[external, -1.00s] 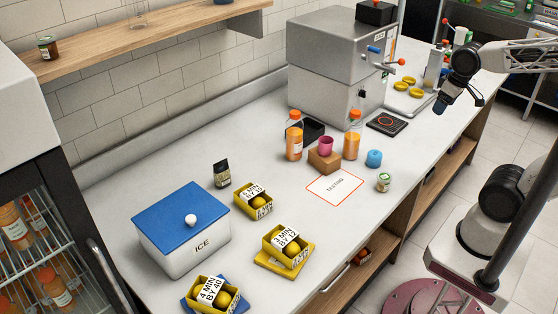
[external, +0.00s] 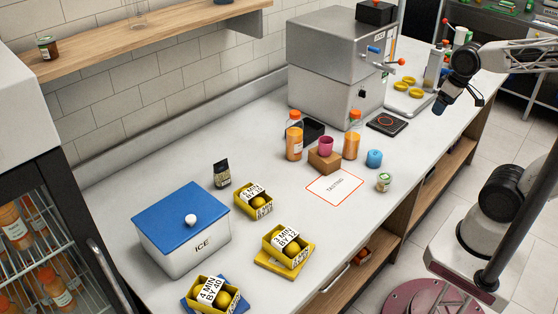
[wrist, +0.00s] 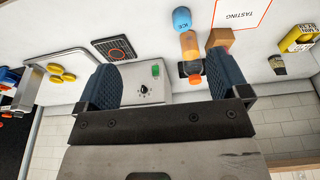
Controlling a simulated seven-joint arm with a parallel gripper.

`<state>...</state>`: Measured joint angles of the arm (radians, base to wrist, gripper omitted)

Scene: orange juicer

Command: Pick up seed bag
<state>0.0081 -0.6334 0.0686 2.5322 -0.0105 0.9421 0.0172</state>
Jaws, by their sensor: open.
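A small dark bag with a pale label, which looks like the seed bag (external: 222,174), stands upright on the counter behind the yellow crates and right of the ice box. It also appears as a small dark shape near the right edge of the wrist view (wrist: 277,64). My gripper (external: 440,104) is above the right front side of the counter, far from the bag. In the wrist view its two blue fingers (wrist: 166,82) are spread apart with nothing held between them.
Yellow crates (external: 267,264) and an ice box (external: 170,254) stand near the bag. Juice bottles (external: 294,142), a wooden block (external: 325,161), a blue item (external: 374,158) and a jar (external: 383,182) stand between it and my gripper. A steel machine (external: 325,95) stands behind. The tasting mat (external: 320,191) is bare.

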